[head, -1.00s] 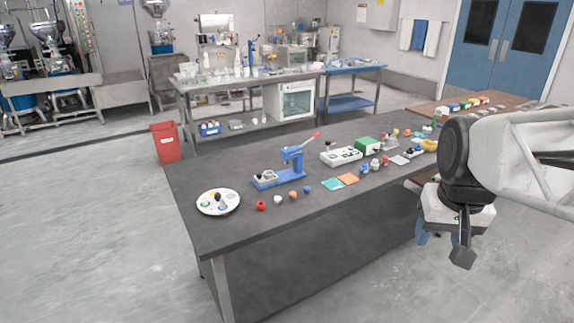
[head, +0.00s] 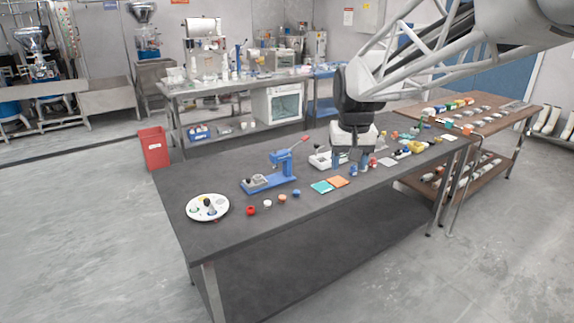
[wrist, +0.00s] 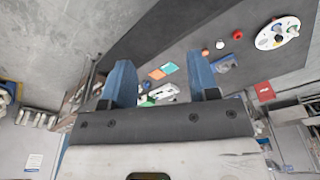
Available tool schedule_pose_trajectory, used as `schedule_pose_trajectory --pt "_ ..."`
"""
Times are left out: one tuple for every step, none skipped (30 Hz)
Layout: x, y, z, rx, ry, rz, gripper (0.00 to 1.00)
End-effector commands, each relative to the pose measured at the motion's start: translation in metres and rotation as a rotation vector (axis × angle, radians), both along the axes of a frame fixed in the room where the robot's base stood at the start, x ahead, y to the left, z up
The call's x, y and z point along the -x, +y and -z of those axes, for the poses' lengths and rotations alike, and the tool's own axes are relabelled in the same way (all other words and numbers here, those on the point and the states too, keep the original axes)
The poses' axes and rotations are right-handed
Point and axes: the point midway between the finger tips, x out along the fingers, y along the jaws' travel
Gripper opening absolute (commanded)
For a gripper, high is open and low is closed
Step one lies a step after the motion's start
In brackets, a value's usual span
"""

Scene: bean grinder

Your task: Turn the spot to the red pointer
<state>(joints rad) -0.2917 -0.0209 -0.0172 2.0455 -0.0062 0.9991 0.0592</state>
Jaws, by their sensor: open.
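A round white plate (head: 222,208) lies flat near the left front corner of the dark table. It carries a black knob-like piece, a grey piece and small coloured spots, one of them green. In the wrist view the plate (wrist: 284,35) is at the upper right, with a small red mark (wrist: 274,19) at its rim. I cannot tell whether that mark is the red pointer. My gripper (head: 350,161) is over the middle of the table, well right of the plate. Its blue fingers (wrist: 162,80) are apart with nothing visible held between them.
A red ball (head: 252,210) and several small pieces lie right of the plate. A blue lever press (head: 280,175) with a red-tipped handle stands behind them. Teal (head: 322,187) and orange (head: 339,182) cards lie below my gripper.

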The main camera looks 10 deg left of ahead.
Motion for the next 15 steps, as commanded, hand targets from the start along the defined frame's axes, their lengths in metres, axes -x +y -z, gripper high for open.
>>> schedule_pose_trajectory --pt "-0.01 0.011 0.003 0.002 0.005 -0.01 0.55" --pt "-0.016 0.017 0.004 0.002 0.007 -0.015 0.55" --pt "-0.023 0.024 0.005 0.002 0.009 -0.021 0.55" --pt "-0.029 0.03 0.007 0.002 0.012 -0.026 0.55" --pt "-0.034 0.036 0.007 0.003 0.013 -0.031 0.55" --pt "-0.041 0.045 0.009 0.004 0.015 -0.038 0.55" --pt "-0.046 0.051 0.011 0.004 0.018 -0.042 0.55" --pt "-0.051 0.057 0.013 0.005 0.02 -0.047 0.55" --pt "-0.058 0.065 0.015 0.006 0.022 -0.055 0.55" --pt "-0.063 0.072 0.017 0.006 0.024 -0.06 0.55" --pt "-0.068 0.078 0.019 0.007 0.027 -0.065 0.55" --pt "-0.075 0.087 0.021 0.007 0.028 -0.072 0.55" --pt "-0.079 0.093 0.023 0.008 0.031 -0.077 0.55" --pt "-0.084 0.1 0.025 0.009 0.033 -0.082 0.55" --pt "-0.09 0.109 0.027 0.009 0.034 -0.089 0.55"
